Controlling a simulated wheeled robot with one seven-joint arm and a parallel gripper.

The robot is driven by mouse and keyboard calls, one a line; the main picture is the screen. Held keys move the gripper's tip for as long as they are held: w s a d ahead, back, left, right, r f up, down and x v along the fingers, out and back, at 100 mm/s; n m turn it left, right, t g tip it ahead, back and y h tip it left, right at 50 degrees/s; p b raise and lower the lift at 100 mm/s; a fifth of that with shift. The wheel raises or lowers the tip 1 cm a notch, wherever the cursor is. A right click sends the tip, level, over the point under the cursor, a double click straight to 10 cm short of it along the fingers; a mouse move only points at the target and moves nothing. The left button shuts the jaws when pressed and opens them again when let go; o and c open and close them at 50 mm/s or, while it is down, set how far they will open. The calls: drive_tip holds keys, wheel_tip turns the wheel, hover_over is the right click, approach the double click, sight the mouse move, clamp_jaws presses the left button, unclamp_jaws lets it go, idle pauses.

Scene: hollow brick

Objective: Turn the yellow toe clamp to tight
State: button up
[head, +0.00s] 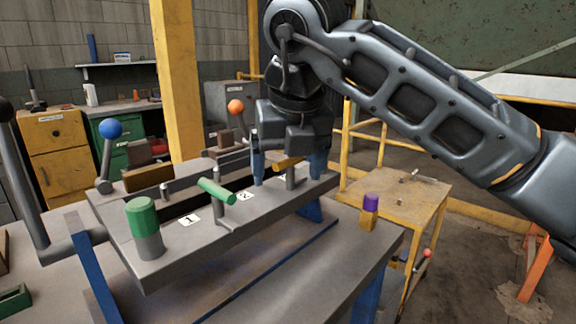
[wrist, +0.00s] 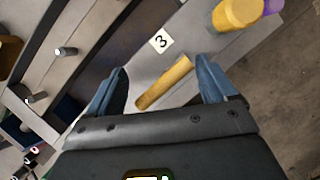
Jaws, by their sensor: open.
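The yellow toe clamp's bar handle (head: 289,163) sits on a short grey post on the sloped grey fixture (head: 150,262). In the wrist view the yellow bar (wrist: 165,83) lies slantwise between my blue fingers, with a gap on both sides. My gripper (head: 288,178) points down over it, open, one finger on each side; it also shows in the wrist view (wrist: 164,86). I see no contact between fingers and bar. The clamp's base is partly hidden, and I cannot tell how tight it is.
A green bar handle (head: 216,191) and a green-topped cylinder (head: 142,215) stand left on the fixture. A yellow cylinder (wrist: 237,14) stands near the clamp. Blue-ball (head: 111,129) and orange-ball (head: 236,106) levers rise behind. A purple-capped block (head: 370,212) is at right.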

clamp_jaws()
idle(0.6)
